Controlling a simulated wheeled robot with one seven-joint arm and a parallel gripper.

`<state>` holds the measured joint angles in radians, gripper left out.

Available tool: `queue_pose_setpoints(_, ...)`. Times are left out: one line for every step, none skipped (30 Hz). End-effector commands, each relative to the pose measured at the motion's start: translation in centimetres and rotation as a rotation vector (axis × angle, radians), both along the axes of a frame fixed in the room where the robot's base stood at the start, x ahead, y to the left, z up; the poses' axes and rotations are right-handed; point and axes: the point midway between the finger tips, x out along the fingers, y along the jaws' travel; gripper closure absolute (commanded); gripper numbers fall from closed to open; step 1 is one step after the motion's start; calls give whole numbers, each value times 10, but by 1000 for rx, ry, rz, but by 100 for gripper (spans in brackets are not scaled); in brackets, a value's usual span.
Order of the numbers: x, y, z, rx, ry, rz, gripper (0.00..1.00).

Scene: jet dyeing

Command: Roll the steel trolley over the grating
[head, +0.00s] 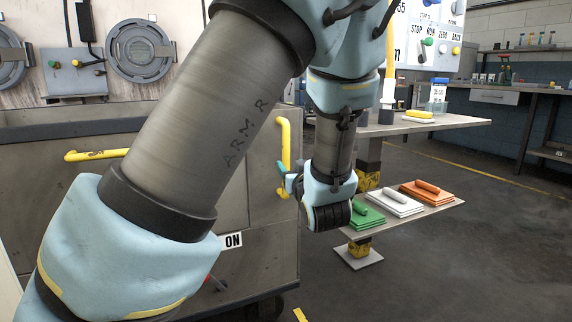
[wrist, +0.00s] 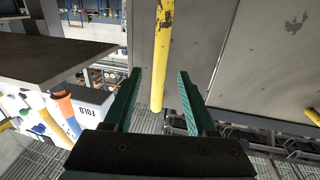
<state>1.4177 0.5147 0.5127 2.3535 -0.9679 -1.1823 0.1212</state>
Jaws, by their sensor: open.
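The steel trolley (head: 262,262) is a large grey box at the left in the head view, with a dark wheel under its near right corner. It has a horizontal yellow bar (head: 97,155) on its front and an upright yellow handle (head: 284,150) near its right end. My gripper (head: 284,178) is open beside the upright handle. In the wrist view the open teal fingers (wrist: 159,74) stand on either side of a yellow handle (wrist: 159,60), with gaps on both sides. Grey trolley panels (wrist: 205,45) lie behind it. Floor grating (wrist: 35,160) shows at the lower left there.
A low shelf (head: 440,202) with green, white and orange pads stands right of my gripper, under a higher table (head: 460,121). Dark open floor (head: 450,270) lies at the right.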

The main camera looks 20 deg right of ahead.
Motion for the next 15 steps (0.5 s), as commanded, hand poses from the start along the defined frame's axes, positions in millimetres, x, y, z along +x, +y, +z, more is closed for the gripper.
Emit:
queue_pose_setpoints(11,0,-2,0,-2,2,43)
queue_pose_setpoints(17,0,-2,0,-2,4,43)
queue_pose_setpoints(24,-1,-2,1,-1,2,43)
queue_pose_setpoints(29,-1,-2,1,-1,1,43)
queue_pose_setpoints(34,-1,-2,1,-1,2,43)
queue_pose_setpoints(41,-1,-2,2,0,2,43)
queue_pose_setpoints(45,-2,-2,1,-1,1,43)
queue_pose_setpoints(49,-2,-2,1,-1,1,43)
queue_pose_setpoints(53,-3,-2,1,1,1,43)
queue_pose_setpoints(56,-3,-2,0,0,1,43)
queue_pose_setpoints(59,-3,-1,0,0,0,43)
queue_pose_setpoints(62,-3,-1,1,0,0,43)
queue_pose_setpoints(63,-4,-1,1,1,-1,43)
queue_pose_setpoints(64,-4,-1,1,1,-1,43)
queue_pose_setpoints(65,-4,-1,2,2,-2,43)
